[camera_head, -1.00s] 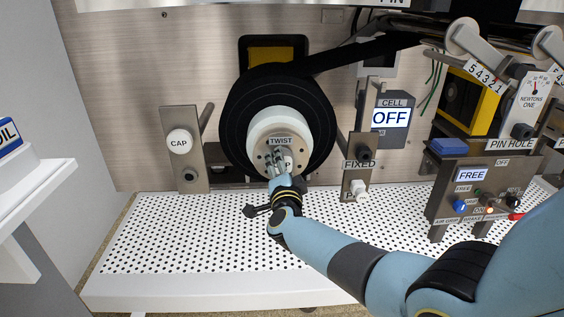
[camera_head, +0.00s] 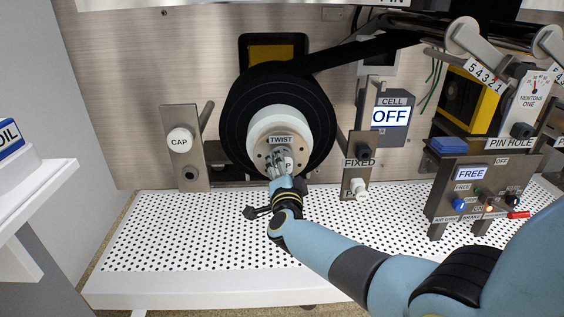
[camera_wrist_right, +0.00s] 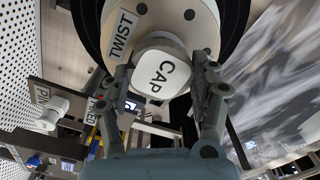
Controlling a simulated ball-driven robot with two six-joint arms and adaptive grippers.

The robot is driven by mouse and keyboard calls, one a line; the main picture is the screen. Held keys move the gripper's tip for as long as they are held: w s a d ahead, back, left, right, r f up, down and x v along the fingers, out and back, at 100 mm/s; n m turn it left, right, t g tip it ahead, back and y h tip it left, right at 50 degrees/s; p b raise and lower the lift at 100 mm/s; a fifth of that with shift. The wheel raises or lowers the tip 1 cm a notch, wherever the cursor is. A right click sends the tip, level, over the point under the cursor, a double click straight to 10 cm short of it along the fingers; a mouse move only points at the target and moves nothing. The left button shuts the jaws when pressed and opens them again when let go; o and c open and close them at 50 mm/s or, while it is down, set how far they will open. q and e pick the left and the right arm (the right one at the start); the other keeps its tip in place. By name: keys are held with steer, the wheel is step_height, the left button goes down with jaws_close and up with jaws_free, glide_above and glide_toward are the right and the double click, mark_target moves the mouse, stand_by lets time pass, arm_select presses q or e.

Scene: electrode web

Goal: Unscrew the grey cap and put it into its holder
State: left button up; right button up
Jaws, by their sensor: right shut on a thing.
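The light grey cap, lettered CAP, sits at the middle of the white hub (camera_head: 263,127) marked TWIST; it fills the centre of the right wrist view (camera_wrist_right: 163,72). My right gripper (camera_head: 281,163) reaches it from below and is shut on it, one finger on each side, as the right wrist view (camera_wrist_right: 164,88) shows. In the head view the fingers hide most of the cap. A metal plate (camera_head: 197,153) at the left bears a white disc (camera_head: 179,141) lettered CAP, with a dark round fitting below it. My left gripper is not in view.
A black roll (camera_head: 234,114) surrounds the hub, its web running to the upper right. A FIXED post (camera_head: 358,150) with a white knob stands right of the hub. The control box (camera_head: 462,192) stands farther right. The perforated shelf (camera_head: 170,245) is mostly clear.

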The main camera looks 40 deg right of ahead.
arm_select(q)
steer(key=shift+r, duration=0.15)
arm_select(e)
steer(key=shift+s+a, duration=0.15)
steer(key=shift+s, duration=0.05)
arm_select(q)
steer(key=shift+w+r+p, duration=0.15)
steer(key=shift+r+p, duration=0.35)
arm_select(e)
steer(key=shift+v, duration=1)
